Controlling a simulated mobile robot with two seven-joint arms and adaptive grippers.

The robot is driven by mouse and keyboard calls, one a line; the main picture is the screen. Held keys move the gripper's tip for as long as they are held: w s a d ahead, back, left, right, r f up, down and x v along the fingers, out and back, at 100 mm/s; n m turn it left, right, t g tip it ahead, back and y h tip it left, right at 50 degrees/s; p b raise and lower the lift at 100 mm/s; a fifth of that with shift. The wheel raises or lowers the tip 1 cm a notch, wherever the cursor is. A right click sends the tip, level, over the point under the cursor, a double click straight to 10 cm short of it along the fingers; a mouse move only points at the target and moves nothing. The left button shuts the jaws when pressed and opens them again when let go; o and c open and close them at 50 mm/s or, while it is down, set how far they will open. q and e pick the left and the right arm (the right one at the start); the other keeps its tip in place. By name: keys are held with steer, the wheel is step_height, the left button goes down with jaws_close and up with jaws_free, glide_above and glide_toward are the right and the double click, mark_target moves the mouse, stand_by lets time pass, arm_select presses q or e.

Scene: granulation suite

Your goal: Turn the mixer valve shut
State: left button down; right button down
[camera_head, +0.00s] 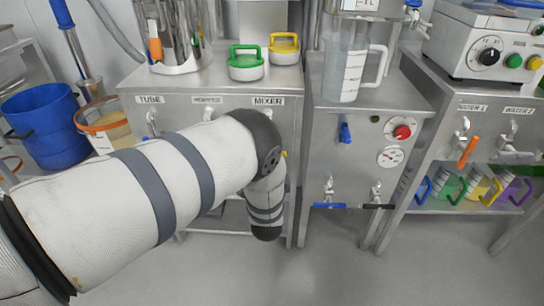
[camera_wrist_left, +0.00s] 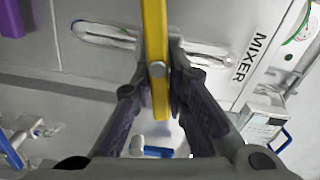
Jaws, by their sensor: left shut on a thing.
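The mixer valve's yellow handle (camera_wrist_left: 153,35) runs up and down the middle of the left wrist view. My left gripper (camera_wrist_left: 160,82) is shut on this handle, with one dark finger on each side of it. The MIXER label (camera_wrist_left: 250,57) is to the right of the handle in that view. In the head view the MIXER label (camera_head: 268,101) is on the front of a steel cabinet (camera_head: 220,90). My left arm covers the valve and gripper there; only a speck of yellow (camera_head: 284,154) shows beside the wrist. My right gripper is in neither view.
A blue bucket (camera_head: 42,125) is at left.

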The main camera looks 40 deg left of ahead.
arm_select(q)
steer(key=shift+d+f+m+b, duration=0.2)
steer(key=shift+f+m+b, duration=0.2)
steer(key=shift+m, duration=0.8)
steer(key=shift+f, duration=0.1)
steer(key=c, duration=1.5)
jaws_free()
steer(key=shift+c, duration=0.2)
steer(key=v, duration=1.2)
